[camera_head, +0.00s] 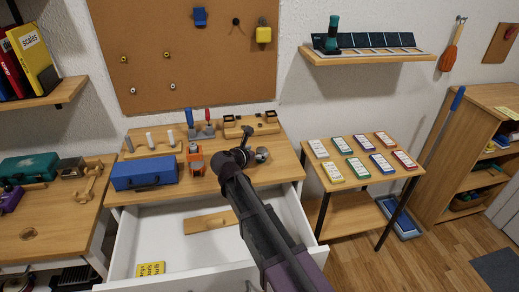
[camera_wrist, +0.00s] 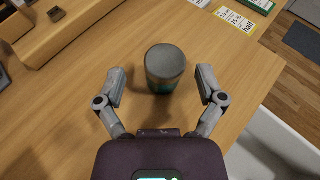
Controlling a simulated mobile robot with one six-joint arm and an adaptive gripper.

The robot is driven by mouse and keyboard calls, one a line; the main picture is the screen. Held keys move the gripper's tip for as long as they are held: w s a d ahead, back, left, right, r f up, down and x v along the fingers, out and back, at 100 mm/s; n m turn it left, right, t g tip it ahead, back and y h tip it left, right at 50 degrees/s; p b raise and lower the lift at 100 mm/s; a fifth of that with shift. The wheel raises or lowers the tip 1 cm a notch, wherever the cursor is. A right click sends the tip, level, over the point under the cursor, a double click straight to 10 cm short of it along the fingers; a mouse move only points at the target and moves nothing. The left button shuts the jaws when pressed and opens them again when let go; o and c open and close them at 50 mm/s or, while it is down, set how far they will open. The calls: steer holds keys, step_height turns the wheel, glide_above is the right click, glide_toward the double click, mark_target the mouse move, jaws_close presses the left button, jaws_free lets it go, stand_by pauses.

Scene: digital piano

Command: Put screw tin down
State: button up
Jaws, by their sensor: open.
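The screw tin (camera_wrist: 165,66) is a small round can with a grey lid and a dark green side. In the wrist view it appears upright on the wooden tabletop. My gripper (camera_wrist: 161,76) is open, with one finger to each side of the tin and visible gaps between them. In the head view the tin (camera_head: 262,155) is a small grey round shape just right of my gripper (camera_head: 243,156), near the right side of the desk. The tin's base is partly hard to see.
An orange-and-grey tool (camera_head: 195,160) and a blue toolbox (camera_head: 145,173) stand left on the desk (camera_head: 284,166). A wooden rack (camera_head: 251,124) is behind. Below, a white drawer (camera_head: 180,256) is open. A side table with colored cards (camera_head: 332,172) is right.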

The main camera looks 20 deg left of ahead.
steer(key=p+v, duration=0.3)
steer(key=v, duration=0.6)
steer(key=shift+s+r, duration=0.15)
steer(key=shift+s, duration=0.1)
stand_by(0.5)
steer(key=w+d+f+m+g+h, duration=0.15)
steer(key=d+f+m+g, duration=0.25)
steer(key=d+m, duration=0.7)
steer(key=w+d+f+m+g, duration=0.2)
steer(key=d+f+m+g, duration=0.25)
steer(key=d, duration=1.15)
steer(key=s+d+f+m+g+y, duration=0.1)
steer(key=s+d+m+g+y, duration=0.1)
steer(key=s+d+m, duration=0.3)
steer(key=s+d+f+m+g+y, duration=0.2)
steer(key=s+d+m, duration=0.3)
steer(key=d+m, duration=0.7)
steer(key=shift+d+m+g+y, duration=0.35)
steer(key=shift+d, duration=0.85)
